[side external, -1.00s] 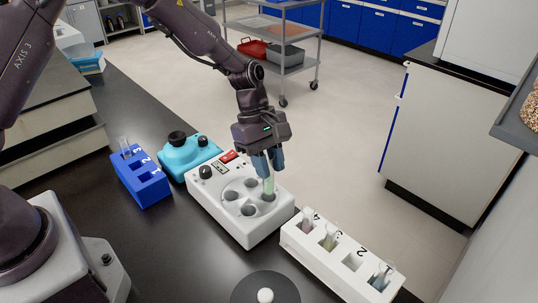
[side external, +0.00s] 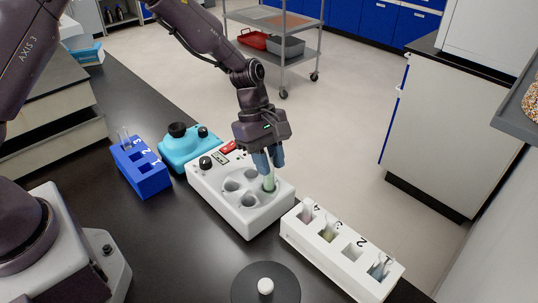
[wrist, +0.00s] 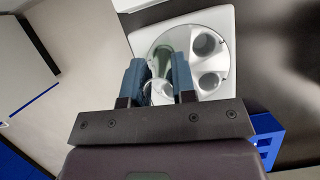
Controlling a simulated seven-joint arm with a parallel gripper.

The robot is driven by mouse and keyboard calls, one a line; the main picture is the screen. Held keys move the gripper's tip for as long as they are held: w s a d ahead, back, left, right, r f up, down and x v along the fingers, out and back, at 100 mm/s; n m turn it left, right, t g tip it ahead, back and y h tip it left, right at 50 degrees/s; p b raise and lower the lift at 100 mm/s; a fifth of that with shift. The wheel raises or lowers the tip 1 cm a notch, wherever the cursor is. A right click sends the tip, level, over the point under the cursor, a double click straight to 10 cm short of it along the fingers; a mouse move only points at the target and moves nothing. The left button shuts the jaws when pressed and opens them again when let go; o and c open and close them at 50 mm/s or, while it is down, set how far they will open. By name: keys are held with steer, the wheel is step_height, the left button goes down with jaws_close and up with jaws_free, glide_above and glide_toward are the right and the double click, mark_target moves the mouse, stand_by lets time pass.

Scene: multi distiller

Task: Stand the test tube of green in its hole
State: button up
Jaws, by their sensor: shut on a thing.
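My gripper (side external: 268,160) points down over the white device with several round holes (side external: 213,193). It is shut on the test tube of green (side external: 269,182), which stands about upright between the fingers. The tube's lower end is at the device's right-hand hole and seems to reach into it; how deep I cannot tell. In the wrist view the fingers (wrist: 160,80) flank the tube, and its pale green glass (wrist: 164,57) shows over the round plate. The other holes in the plate look empty.
A white numbered rack (side external: 340,253) with several tubes stands close to the device at lower right. A blue rack (side external: 140,172) and a teal device (side external: 186,147) stand to the left. A dark disc (side external: 288,285) is at the front.

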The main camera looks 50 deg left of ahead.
mark_target(272, 155)
steer(key=shift+f, duration=1.55)
steer(key=o, duration=1)
steer(key=shift+r, duration=3.55)
